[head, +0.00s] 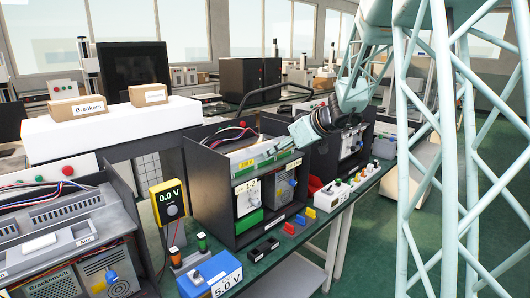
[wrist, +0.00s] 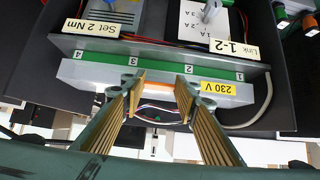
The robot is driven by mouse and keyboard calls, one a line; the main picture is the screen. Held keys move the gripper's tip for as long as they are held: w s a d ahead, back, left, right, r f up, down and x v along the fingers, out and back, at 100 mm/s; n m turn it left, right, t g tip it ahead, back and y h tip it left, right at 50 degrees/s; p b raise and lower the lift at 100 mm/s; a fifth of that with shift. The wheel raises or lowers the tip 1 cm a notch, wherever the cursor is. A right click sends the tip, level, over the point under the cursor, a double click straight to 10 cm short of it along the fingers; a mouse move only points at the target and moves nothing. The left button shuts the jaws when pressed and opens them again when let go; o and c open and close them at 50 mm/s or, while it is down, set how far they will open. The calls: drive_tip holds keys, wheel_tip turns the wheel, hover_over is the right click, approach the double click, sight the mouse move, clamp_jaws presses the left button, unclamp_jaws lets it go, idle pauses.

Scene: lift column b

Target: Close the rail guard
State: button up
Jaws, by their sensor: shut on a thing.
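The rail guard (wrist: 95,74) shows in the wrist view as a long pale bar along the front of an open dark unit. A green strip numbered 1 to 4 runs beside it, and a yellow 230 V label (wrist: 217,88) sits at its right end. In the head view my gripper (head: 272,152) reaches into the unit's top from the right. It hides part of the guard there.
The dark unit (head: 208,185) stands on a green bench, with another open unit (head: 70,232) at left. A yellow meter (head: 167,200) reading 0.0 V stands between them. Coloured blocks and a small switch box (head: 330,197) lie along the front edge. A black hoop handle (head: 262,90) rises behind.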

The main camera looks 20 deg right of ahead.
drive_tip(key=shift+f, duration=0.1)
drive_tip(key=o, duration=1.2)
drive_tip(key=shift+c, duration=0.2)
drive_tip(key=shift+s, duration=0.1)
drive_tip(key=v, duration=1.2)
drive_tip(key=shift+f, duration=0.15)
